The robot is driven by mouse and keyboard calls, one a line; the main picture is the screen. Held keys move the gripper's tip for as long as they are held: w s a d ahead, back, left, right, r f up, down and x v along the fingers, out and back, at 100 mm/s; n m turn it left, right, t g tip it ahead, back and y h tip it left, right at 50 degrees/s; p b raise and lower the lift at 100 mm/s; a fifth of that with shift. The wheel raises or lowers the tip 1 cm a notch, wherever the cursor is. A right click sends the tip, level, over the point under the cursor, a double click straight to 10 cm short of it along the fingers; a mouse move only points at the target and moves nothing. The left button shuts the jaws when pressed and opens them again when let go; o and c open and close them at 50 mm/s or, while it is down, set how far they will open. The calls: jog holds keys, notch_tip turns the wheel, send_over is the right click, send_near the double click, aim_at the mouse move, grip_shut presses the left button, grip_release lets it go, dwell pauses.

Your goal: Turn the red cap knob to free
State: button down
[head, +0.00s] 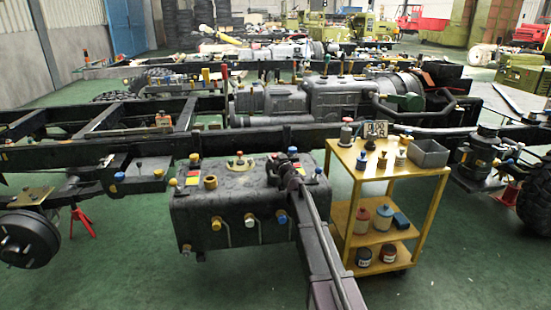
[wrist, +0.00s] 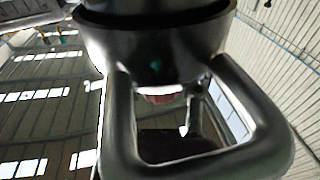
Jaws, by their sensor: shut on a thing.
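My gripper (head: 273,172) is at the right end of the top of the dark tank (head: 205,208), low over its surface. In the wrist view the dark loop of my gripper (wrist: 190,120) fills the middle. A small reddish piece, the red cap knob (wrist: 160,97), shows inside it, below the dark round housing. My gripper is shut on it. Most of the knob is hidden, and its turn angle cannot be told. In the head view my arm and gripper cover it.
A red-topped fitting (head: 238,159), a brass cap (head: 210,182) and a blue cap (head: 293,151) stand on the tank. A yellow trolley (head: 345,212) with several small parts stands close on the right. The chassis rail (head: 255,139) runs behind. Green floor is open at front left.

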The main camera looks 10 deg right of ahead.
jog(key=shift+n+y, duration=0.3)
jog(key=shift+y, duration=0.2)
jog(key=shift+c, duration=1.3)
grip_release()
jog(key=v, duration=1.2)
jog(key=shift+s+r, duration=0.1)
